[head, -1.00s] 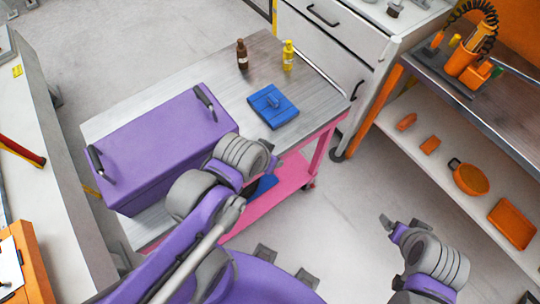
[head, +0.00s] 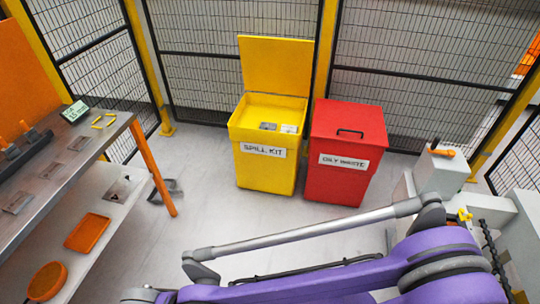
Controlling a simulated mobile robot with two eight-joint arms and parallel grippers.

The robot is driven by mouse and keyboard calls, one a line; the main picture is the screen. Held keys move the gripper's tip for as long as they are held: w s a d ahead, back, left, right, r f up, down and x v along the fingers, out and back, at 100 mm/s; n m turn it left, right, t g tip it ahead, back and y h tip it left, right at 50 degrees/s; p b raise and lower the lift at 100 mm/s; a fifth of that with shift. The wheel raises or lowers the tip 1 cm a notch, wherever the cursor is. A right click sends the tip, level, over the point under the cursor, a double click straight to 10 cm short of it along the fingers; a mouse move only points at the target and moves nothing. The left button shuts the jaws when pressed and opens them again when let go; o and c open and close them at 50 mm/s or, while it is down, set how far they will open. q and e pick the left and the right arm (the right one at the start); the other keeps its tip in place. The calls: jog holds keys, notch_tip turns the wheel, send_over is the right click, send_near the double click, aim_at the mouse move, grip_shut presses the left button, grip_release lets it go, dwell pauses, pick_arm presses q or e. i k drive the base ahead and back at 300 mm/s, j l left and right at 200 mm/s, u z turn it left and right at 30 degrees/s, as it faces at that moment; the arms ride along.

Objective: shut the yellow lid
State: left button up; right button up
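The yellow lid (head: 275,66) stands upright, open, at the back edge of the yellow spill kit bin (head: 265,172). The bin's top is open, and a few small grey and white items show inside it. My purple arm crosses the bottom of the head view, in front of the bin and apart from it. Neither of my grippers shows in this view, so I cannot see whether they hold anything.
A red oily waste bin (head: 347,185) with a shut lid stands just right of the yellow bin. Mesh fence panels (head: 235,60) stand behind both. A metal workbench (head: 60,165) is on the left, grey machinery (head: 440,175) on the right. The floor before the bins is clear.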

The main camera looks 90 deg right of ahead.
aim_at(278, 65)
jog(key=z, duration=3.05)
jog(key=i+j, duration=0.15)
jog(key=i, duration=0.35)
jog(key=i+j, duration=0.15)
jog(key=i, duration=0.35)
jog(key=i+j, duration=0.2)
jog(key=i, duration=0.25)
